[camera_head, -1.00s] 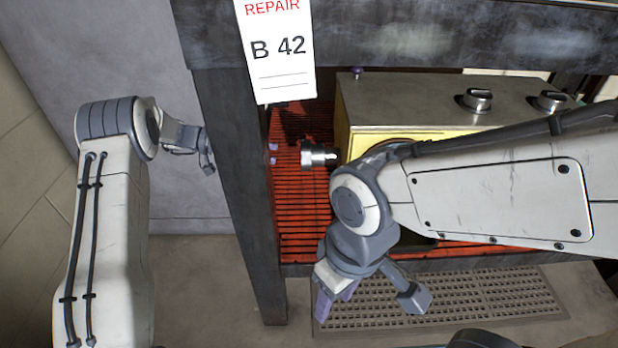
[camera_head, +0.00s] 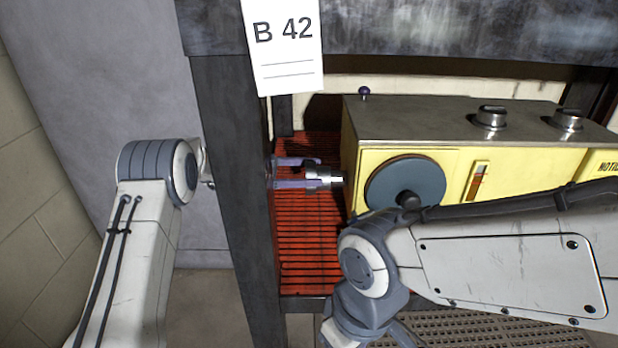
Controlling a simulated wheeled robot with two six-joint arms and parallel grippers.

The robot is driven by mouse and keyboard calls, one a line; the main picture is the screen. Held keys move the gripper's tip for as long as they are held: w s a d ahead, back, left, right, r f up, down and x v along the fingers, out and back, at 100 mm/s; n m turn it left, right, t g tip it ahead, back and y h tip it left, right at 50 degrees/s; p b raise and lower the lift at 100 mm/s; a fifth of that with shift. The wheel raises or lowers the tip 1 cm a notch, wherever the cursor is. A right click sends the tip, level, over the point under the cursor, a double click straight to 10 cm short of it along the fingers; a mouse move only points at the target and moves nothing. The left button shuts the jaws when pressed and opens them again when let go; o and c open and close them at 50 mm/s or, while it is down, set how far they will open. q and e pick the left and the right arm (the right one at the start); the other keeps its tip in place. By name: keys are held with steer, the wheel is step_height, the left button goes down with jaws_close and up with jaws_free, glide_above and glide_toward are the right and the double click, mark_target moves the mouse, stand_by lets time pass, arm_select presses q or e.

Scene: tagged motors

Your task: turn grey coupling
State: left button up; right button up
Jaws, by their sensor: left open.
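The grey coupling (camera_head: 322,178) is a short metallic cylinder sticking out from the left side of the yellow motor box (camera_head: 400,152). My left gripper (camera_head: 308,173) reaches in from the left behind the dark post. Its purple fingers are open, one above the other, with their tips at the coupling's left end. I cannot tell whether they touch it. The post hides the rest of this gripper. My right arm crosses the lower right in front of the box. Its gripper fingers are below the picture's edge.
The dark upright post (camera_head: 238,185) stands between my left arm and the box. A white tag marked B 42 (camera_head: 283,50) hangs at its top. The red slatted shelf (camera_head: 305,245) is bare below the coupling. A round dark wheel (camera_head: 405,180) is on the box front.

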arm_select(q)
steer(key=shift+d, duration=0.2)
steer(key=c, duration=0.6)
steer(key=shift+a, duration=0.3)
steer(key=c, duration=0.4)
steer(key=shift+d, duration=0.2)
steer(key=shift+d, duration=0.1)
